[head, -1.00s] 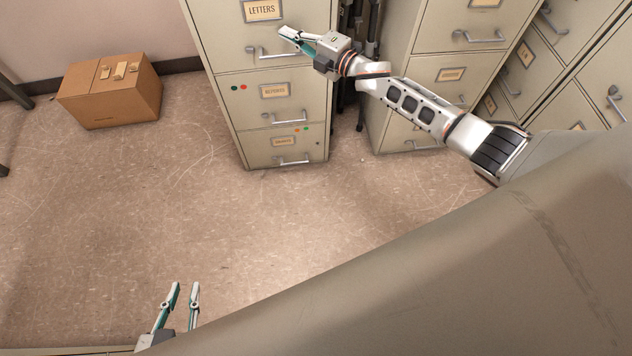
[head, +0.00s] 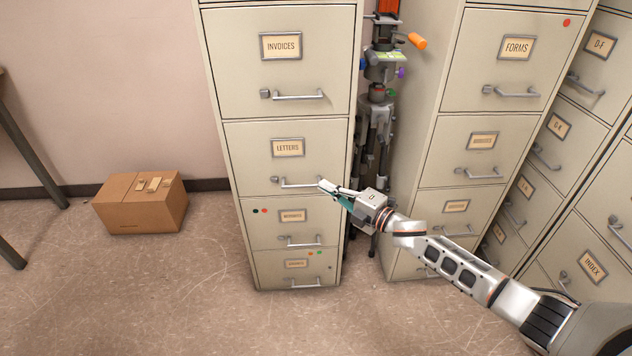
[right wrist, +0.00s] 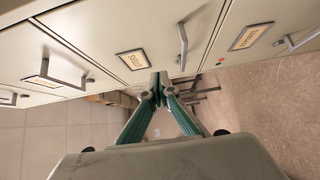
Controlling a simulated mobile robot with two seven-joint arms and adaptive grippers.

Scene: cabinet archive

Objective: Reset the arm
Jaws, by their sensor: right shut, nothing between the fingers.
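My right gripper (head: 330,189) is shut and empty, near the right end of the handle on the LETTERS drawer (head: 245,160) of the left cabinet. I cannot tell from the head view whether it touches the handle. In the right wrist view its green-sided fingers (right wrist: 160,88) meet at the tips with nothing between them. My right arm stretches out from the lower right. My left gripper is in neither view.
Beige filing cabinets stand in a row: the left cabinet, a FORMS cabinet (head: 497,68) and more at the right. Stands and tools (head: 377,100) fill the gap between the first two. A cardboard box (head: 140,208) sits by the wall. The floor in front is clear.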

